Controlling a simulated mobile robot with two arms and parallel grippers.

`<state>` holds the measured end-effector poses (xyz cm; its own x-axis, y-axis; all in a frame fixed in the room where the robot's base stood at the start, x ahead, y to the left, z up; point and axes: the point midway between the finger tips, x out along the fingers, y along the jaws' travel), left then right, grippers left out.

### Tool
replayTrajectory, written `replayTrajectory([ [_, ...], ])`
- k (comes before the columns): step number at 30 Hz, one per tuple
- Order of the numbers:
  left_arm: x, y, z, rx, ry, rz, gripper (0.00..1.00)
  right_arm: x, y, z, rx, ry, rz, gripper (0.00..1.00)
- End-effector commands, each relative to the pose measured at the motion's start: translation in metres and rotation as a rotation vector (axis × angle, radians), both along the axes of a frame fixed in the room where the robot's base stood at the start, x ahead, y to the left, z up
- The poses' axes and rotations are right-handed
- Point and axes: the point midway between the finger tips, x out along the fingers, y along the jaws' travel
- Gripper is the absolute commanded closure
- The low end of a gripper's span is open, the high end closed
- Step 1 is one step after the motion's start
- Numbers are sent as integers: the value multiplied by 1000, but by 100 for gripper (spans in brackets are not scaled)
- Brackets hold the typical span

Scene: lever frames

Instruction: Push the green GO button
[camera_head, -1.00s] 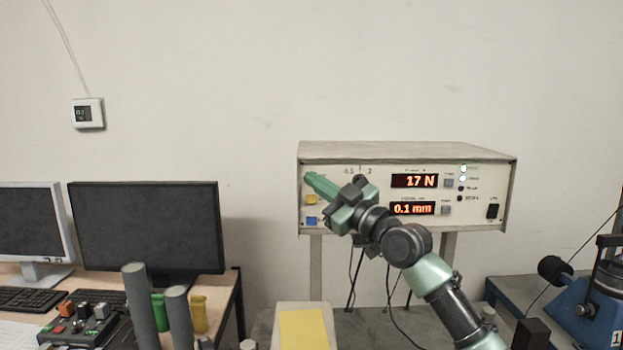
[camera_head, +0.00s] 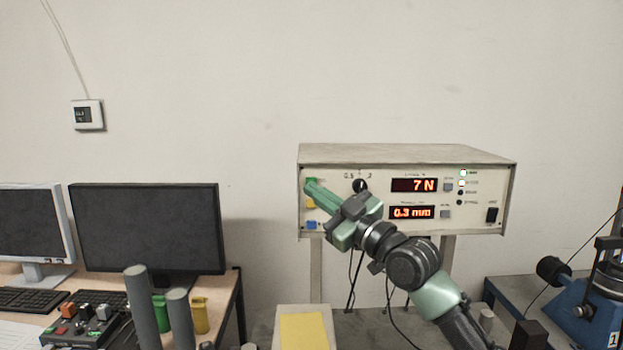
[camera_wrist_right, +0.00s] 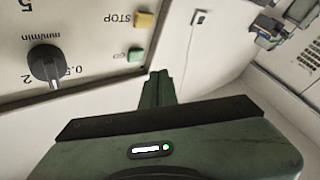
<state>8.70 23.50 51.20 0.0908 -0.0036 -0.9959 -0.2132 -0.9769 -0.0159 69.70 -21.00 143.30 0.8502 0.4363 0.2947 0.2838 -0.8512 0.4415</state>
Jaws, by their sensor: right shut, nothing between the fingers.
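The green GO button (camera_head: 312,182) is at the upper left of the front panel of the beige control box (camera_head: 430,154). It also shows in the right wrist view (camera_wrist_right: 135,54), beside the yellow STOP button (camera_wrist_right: 144,20). My right gripper (camera_head: 312,187) is shut and empty, its fingertips just below the green button in the head view. In the right wrist view the fingers (camera_wrist_right: 158,78) stand close to the green button, with a small gap showing in the picture. The head view does not settle whether they touch. My left gripper is not in view.
A blue button (camera_head: 312,225) sits below the yellow one. Monitors stand on a desk at the left. A blue machine (camera_head: 590,308) stands at the right.

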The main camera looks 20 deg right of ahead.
Motion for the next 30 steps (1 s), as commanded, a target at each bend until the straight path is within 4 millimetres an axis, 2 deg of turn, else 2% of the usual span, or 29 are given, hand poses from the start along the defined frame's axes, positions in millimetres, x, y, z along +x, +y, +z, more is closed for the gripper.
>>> replayTrajectory([
  [1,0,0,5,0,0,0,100,-5,1,2,0,0,0,100],
  [9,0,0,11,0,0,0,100,-25,7,0,1,1,0,100],
  [30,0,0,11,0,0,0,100,-26,7,0,0,0,-1,100],
])
